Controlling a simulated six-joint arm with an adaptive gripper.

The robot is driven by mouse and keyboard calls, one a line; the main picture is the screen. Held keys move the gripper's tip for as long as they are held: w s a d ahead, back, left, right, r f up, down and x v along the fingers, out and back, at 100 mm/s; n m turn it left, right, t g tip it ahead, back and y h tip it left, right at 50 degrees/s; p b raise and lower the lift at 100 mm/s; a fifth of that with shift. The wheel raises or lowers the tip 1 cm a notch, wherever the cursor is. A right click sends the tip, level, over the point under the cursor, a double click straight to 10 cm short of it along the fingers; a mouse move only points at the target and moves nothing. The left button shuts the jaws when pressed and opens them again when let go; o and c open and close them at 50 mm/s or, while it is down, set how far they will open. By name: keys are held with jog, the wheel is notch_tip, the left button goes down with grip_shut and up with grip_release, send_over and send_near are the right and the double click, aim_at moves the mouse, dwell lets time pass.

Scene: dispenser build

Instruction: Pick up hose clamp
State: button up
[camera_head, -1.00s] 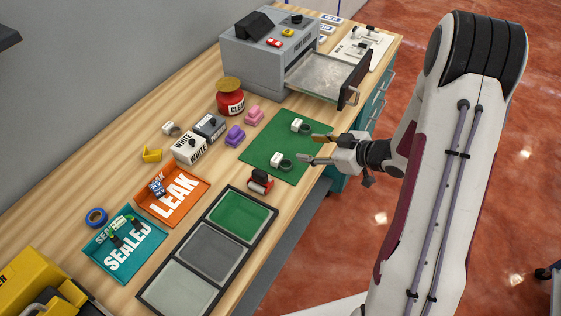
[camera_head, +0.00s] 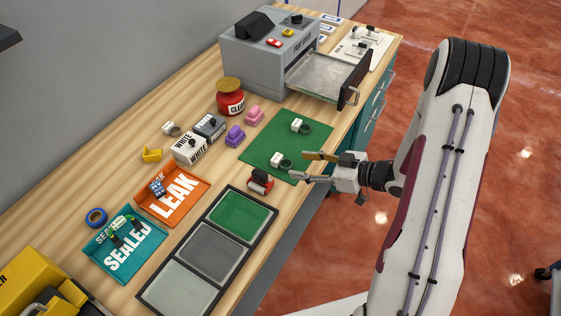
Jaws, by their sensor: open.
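My gripper (camera_head: 305,168) is open and empty. It is at the right front edge of the green mat (camera_head: 262,142), its fingers pointing left toward the nearer white piece with a dark ring. No part is clearly marked as the hose clamp. Two small white pieces with dark rings lie on the mat: a nearer one (camera_head: 277,160), just left of my fingertips, and a farther one (camera_head: 298,126). A similar white piece with a ring (camera_head: 171,128) lies at the back of the bench. A red and black item (camera_head: 260,181) sits beside the mat's near corner.
A grey machine (camera_head: 262,60) with an open drawer (camera_head: 345,80) stands at the far end. A red jar (camera_head: 230,100), white box (camera_head: 188,149), orange LEAK tray (camera_head: 200,190), teal SEALED tray (camera_head: 97,262) and a three-panel tray (camera_head: 236,254) occupy the bench.

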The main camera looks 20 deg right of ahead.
aim_at(280, 160)
jog(key=shift+x, duration=1.1)
jog(key=shift+x, duration=2.6)
jog(key=shift+w+r, duration=0.2)
jog(key=c, duration=1.2)
